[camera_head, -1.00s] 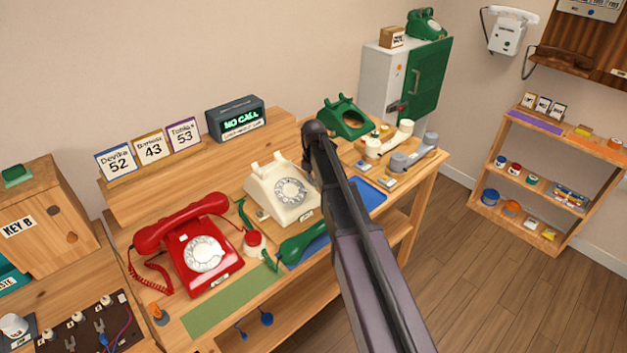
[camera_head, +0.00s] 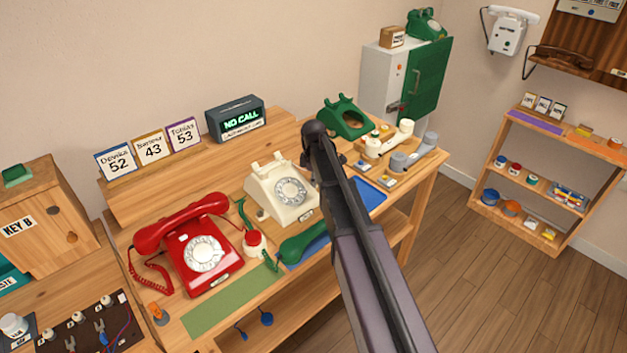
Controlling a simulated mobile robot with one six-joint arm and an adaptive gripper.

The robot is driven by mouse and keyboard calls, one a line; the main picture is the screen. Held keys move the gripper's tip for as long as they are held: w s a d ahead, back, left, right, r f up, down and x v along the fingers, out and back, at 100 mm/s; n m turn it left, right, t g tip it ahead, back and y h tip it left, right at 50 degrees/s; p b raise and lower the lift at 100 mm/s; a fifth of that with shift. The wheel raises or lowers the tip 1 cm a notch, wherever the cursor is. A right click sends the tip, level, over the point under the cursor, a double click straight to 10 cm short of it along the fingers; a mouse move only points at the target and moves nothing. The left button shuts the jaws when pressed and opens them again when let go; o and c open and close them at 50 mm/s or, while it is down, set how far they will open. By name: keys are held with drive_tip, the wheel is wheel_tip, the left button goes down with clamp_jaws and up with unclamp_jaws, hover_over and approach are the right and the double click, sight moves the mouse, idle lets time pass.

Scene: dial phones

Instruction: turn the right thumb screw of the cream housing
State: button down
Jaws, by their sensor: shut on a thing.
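The cream housing (camera_head: 264,187) is a cream dial phone body with an empty cradle and a pale dial (camera_head: 290,191). It stands upright near the middle of the bench. A small pale knob (camera_head: 261,215) shows at its lower left side. My arm crosses the view from the bottom right up to a dark joint beside the housing's right edge. The arm covers the area just right of the housing, so the right thumb screw is hidden. My gripper's fingers are hidden too, and I cannot see their contact with the housing.
A red phone (camera_head: 188,245) stands left of the housing. A green handset (camera_head: 303,243) lies in front, with a red-topped pot (camera_head: 254,242) beside it. A blue tray (camera_head: 370,193) lies right of my arm.

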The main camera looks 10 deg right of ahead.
drive_tip(key=shift+m, duration=1.1)
drive_tip(key=shift+c, duration=2.4)
unclamp_jaws()
drive_tip(key=shift+c, duration=0.3)
